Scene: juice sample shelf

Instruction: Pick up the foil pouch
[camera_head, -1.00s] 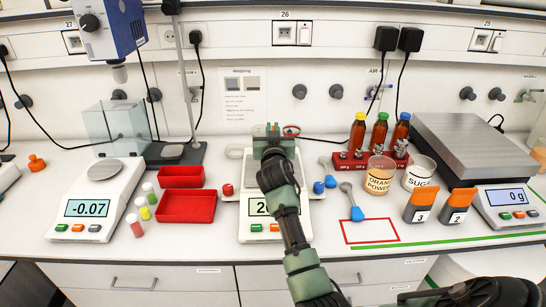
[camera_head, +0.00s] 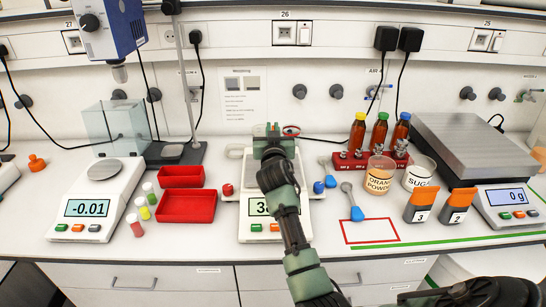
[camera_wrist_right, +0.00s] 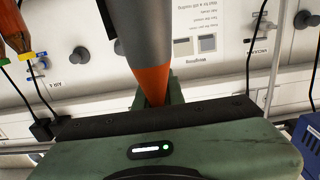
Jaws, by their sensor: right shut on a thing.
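The foil pouch (camera_wrist_right: 147,35) shows edge-on in the right wrist view as a grey body tapering to an orange end. My right gripper (camera_wrist_right: 157,92) is shut on that orange end. In the head view my right gripper (camera_head: 273,138) is over the middle balance (camera_head: 247,214), and hides the pouch there. I cannot tell whether the pouch touches the balance pan. Two grey pouches with orange tops, marked 3 (camera_head: 420,208) and 2 (camera_head: 457,208), stand at the right. My left gripper is not in view.
Red trays (camera_head: 187,207) and small capped vials lie left of the middle balance. To its right are a blue-handled scoop (camera_head: 357,213), an orange powder cup (camera_head: 381,170), a sugar cup (camera_head: 418,174) and brown bottles. A red-outlined area (camera_head: 369,231) is empty.

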